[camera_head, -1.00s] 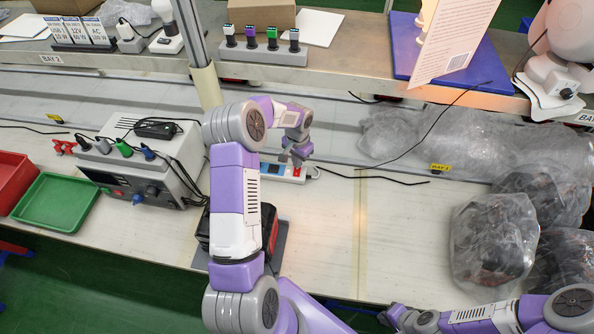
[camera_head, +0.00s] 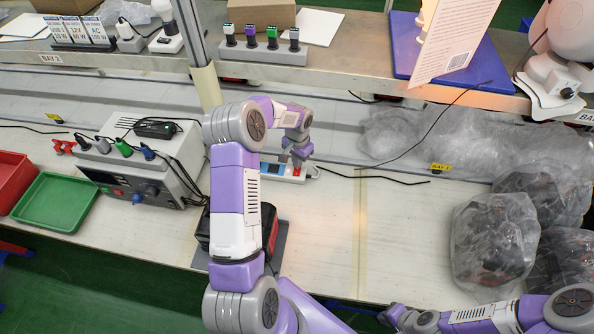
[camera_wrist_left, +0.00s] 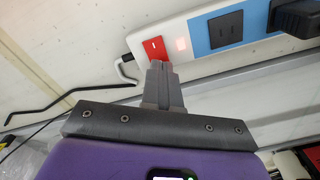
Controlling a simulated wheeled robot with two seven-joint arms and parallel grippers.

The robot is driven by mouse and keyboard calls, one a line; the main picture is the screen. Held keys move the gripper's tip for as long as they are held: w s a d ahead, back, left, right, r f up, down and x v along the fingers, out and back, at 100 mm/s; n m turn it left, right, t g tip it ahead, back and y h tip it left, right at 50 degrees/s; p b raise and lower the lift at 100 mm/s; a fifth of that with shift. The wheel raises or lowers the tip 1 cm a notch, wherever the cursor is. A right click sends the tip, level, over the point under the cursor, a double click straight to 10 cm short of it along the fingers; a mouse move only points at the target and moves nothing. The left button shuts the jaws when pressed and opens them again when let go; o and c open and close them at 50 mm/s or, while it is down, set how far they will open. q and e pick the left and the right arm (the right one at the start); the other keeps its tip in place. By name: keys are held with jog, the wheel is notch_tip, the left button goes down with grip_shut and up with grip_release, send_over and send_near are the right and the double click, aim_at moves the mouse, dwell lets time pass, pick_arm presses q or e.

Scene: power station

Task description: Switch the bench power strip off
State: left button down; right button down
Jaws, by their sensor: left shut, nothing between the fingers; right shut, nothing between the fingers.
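The white power strip (camera_head: 268,178) lies on the bench behind my left arm. It also shows in the left wrist view (camera_wrist_left: 185,60), with a red rocker switch (camera_wrist_left: 153,48) at its end, a small glowing light (camera_wrist_left: 182,43), and a blue socket panel (camera_wrist_left: 218,40) beside it. My left gripper (camera_head: 297,166) is shut and empty. In the left wrist view its fingertips (camera_wrist_left: 158,65) are at the near edge of the red switch; I cannot tell whether they press it. My right gripper (camera_head: 388,316) is shut and empty at the front right, away from the strip.
A grey power supply unit (camera_head: 150,180) with several plugs stands to the left, near a green tray (camera_head: 55,203). A black plug (camera_wrist_left: 292,16) sits in the strip. Plastic-wrapped items (camera_head: 494,243) lie to the right. The bench between is mostly clear.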

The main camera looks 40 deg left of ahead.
pick_arm(q)
jog(key=shift+f+b, duration=0.55)
jog(key=shift+f, duration=0.3)
jog(key=shift+r, duration=0.15)
jog(key=shift+r+p, duration=2.35)
jog(key=shift+r, duration=1.1)
